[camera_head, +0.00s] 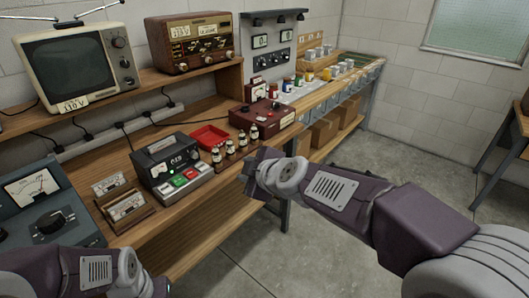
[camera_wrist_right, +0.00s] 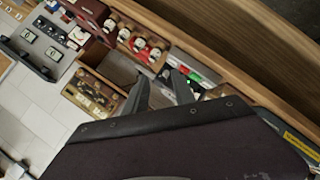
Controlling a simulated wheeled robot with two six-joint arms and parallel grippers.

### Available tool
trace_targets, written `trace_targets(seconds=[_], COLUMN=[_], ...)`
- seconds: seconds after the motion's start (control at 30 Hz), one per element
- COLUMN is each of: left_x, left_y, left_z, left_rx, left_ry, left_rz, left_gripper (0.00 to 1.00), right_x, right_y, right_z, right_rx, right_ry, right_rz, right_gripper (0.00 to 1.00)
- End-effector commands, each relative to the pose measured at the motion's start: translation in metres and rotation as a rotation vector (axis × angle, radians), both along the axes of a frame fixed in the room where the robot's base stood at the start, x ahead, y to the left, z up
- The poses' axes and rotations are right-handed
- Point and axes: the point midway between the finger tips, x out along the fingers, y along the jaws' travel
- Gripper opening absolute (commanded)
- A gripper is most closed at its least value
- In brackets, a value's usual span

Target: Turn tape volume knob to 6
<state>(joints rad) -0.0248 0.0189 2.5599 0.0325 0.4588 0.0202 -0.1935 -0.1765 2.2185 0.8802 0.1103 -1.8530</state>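The tape recorder (camera_head: 172,160) is a dark box with a display and cassette front, with red, green and white keys on its sloped lower part. It stands on the wooden bench left of centre. Its volume knob and setting are too small to make out. My right gripper (camera_head: 252,172) is in front of the bench, right of the recorder and apart from it. In the right wrist view its two fingers (camera_wrist_right: 160,88) are spread with nothing between them; the recorder's coloured keys (camera_wrist_right: 203,72) show beyond, partly hidden. My left arm shows at lower left, its fingers out of view.
Cassettes in a wooden rack (camera_head: 125,200) stand left of the recorder. A red tray (camera_head: 209,136) and several small bottles (camera_head: 230,148) stand right of it. A blue-grey meter unit (camera_head: 45,210) is at far left, a maroon device (camera_head: 262,117) further right. Open floor lies in front.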

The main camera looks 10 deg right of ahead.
Motion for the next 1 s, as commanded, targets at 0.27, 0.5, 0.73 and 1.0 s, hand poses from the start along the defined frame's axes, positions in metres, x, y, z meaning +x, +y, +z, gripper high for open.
trace_targets(seconds=[0.27, 0.5, 0.73, 1.0], left_x=[0.0, 0.0, 0.0, 0.0], left_y=[0.0, 0.0, 0.0, 0.0], left_z=[0.078, 0.103, 0.103, 0.102], left_rx=[0.0, 0.0, 0.0, 0.0], left_ry=[0.0, 0.0, 0.0, 0.0], left_rz=[0.0, 0.0, 0.0, 0.0], left_gripper=[0.36, 0.36, 0.36, 0.36], right_x=[-0.017, -0.032, -0.034, -0.032], right_y=[-0.018, -0.027, -0.028, -0.03], right_z=[0.018, 0.013, 0.008, 0.01], right_rx=[0.049, 0.086, 0.092, 0.148], right_ry=[0.186, 0.294, 0.311, 0.316], right_rz=[-0.078, -0.135, -0.145, -0.197], right_gripper=[0.31, 0.31, 0.31, 0.44])
